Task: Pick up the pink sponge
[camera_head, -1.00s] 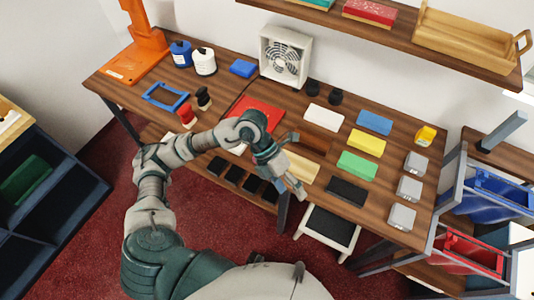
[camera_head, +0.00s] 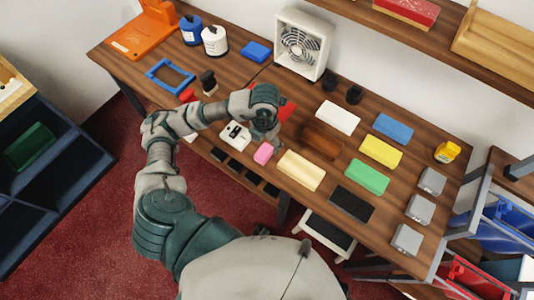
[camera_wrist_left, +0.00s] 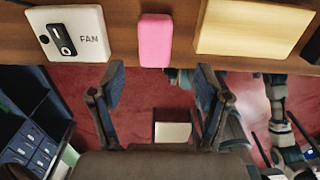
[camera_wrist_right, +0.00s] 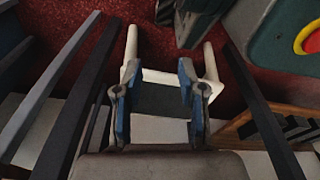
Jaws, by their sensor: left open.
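The pink sponge (camera_head: 263,153) lies near the front edge of the wooden counter, between the white fan switch plate (camera_head: 236,135) and a cream block (camera_head: 301,170). In the left wrist view the sponge (camera_wrist_left: 154,40) is ahead of my left gripper (camera_wrist_left: 160,72), roughly in line with the gap between its fingers. The left gripper is open and empty, apart from the sponge. In the head view my left wrist hides most of that gripper. My right gripper (camera_wrist_right: 157,68) shows only in its wrist view, with its fingers apart and nothing between them.
Brown (camera_head: 322,140), white (camera_head: 337,117), green (camera_head: 366,177) and black (camera_head: 352,203) blocks lie to the right. A red sheet (camera_head: 287,108) is partly behind my left wrist. A white fan (camera_head: 301,42) stands at the back. A white-framed stool (camera_head: 327,236) stands below the counter's front.

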